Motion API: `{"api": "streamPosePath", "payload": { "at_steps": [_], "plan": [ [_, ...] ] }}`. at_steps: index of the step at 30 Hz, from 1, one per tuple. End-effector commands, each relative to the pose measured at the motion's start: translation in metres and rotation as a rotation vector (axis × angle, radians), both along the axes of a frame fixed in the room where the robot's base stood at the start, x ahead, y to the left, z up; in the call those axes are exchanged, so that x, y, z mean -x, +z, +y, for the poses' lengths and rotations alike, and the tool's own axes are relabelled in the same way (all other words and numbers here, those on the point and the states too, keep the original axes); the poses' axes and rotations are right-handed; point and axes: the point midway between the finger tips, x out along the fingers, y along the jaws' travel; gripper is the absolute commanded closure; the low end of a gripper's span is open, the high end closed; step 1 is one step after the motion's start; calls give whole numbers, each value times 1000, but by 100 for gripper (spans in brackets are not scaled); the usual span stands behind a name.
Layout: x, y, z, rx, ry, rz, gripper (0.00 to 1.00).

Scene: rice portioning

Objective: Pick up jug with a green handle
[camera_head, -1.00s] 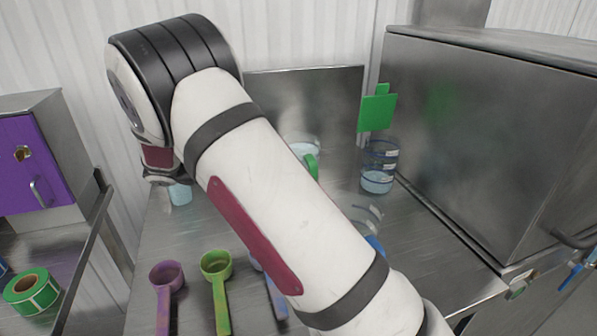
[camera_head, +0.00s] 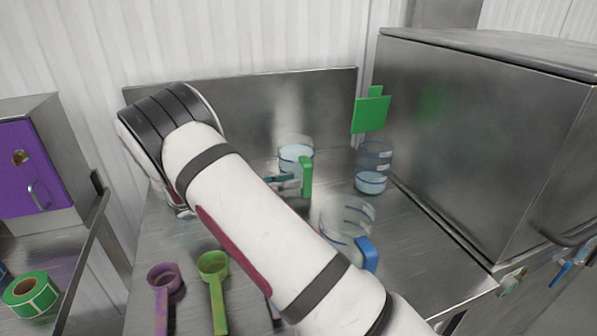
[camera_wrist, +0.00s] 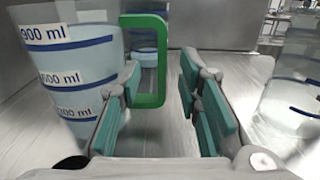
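The jug with a green handle (camera_head: 296,154) stands upright on the steel table, clear with blue marks and pale contents. Its green handle (camera_head: 306,178) faces the front right. In the wrist view the jug (camera_wrist: 72,75) fills the left side, and its handle (camera_wrist: 159,62) shows in the gap between my fingers. My gripper (camera_wrist: 166,84) is open, with teal pads on both sides of that gap. I cannot tell whether a pad touches the handle. In the head view a little of my gripper (camera_head: 282,178) shows just left of the handle; my arm hides the rest.
A clear jug with a blue handle (camera_head: 368,252) stands nearer the front; a clear container (camera_head: 371,180) stands at the back right by a steel cabinet (camera_head: 480,140). Purple (camera_head: 164,276) and green (camera_head: 213,264) scoops lie front left. A green board (camera_head: 371,112) hangs on the cabinet.

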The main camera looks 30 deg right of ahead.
Motion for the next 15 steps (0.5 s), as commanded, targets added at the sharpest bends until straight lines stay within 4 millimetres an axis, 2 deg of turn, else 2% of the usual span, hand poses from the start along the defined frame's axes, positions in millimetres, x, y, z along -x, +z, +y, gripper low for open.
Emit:
{"api": "streamPosePath", "payload": {
  "at_steps": [7,15],
  "plan": [
    [4,0,-14,-1,-1,0,68],
    [13,-1,-50,0,-2,-1,68]
  ]
}}
